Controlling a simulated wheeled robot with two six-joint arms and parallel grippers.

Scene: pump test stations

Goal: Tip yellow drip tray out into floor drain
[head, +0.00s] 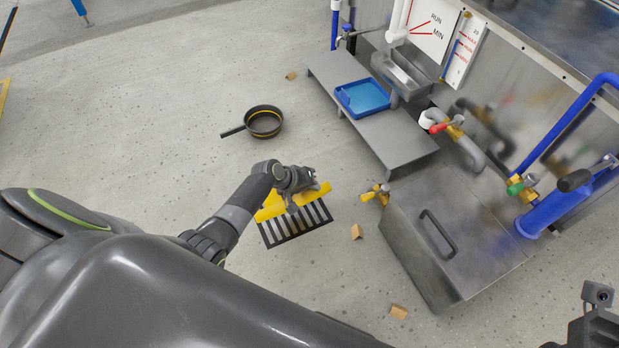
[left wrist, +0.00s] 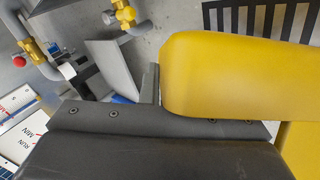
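The yellow drip tray (head: 271,210) is in my left gripper (head: 292,187), over the near floor in the head view. It shows on both sides of the gripper and looks tilted; its inside is not clearly seen. In the left wrist view the yellow tray (left wrist: 235,80) is large and close, against the dark gripper parts. The floor drain (head: 296,223), a dark grate with pale slots, lies just below and beside the tray; part of it is hidden. Its bars (left wrist: 262,18) also show in the left wrist view. Part of my right gripper (head: 597,318) shows at the lower right; its fingers cannot be made out.
A metal box with a handle (head: 449,245) stands right of the drain. Small tan blocks (head: 356,231) lie on the floor. A black round pan (head: 264,122) lies beyond. A blue tray (head: 363,98) rests on a low grey bench (head: 398,140). Floor left of the pan is clear.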

